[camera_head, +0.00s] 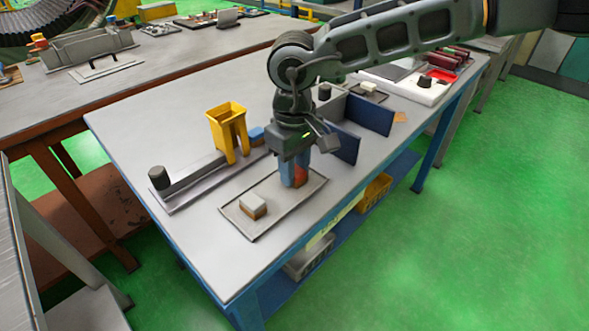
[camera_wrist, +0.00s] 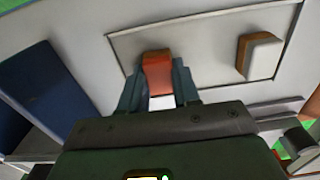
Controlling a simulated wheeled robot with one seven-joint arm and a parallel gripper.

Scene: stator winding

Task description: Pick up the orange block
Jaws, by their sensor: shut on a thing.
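The orange block (camera_wrist: 158,72) is between the fingertips of my gripper (camera_wrist: 159,88) in the wrist view, its orange face toward the camera and a brown edge at its far end. In the head view my gripper (camera_head: 294,172) points down over the right part of a shallow grey tray (camera_head: 238,222), shut on the block. Part of the orange block (camera_head: 301,174) shows beside the blue fingers. Whether the block touches the tray is hard to tell. A second block, white-topped with brown sides (camera_head: 253,205), sits in the tray's near left part, apart from my gripper; it also shows in the wrist view (camera_wrist: 260,56).
A yellow bin-like stand (camera_head: 228,132) and a long grey bar fixture (camera_head: 190,177) stand left of the tray. Dark blue upright panels (camera_head: 371,114) stand behind my gripper. A white tray with red parts (camera_head: 440,76) lies farther back. The table's near left corner is clear.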

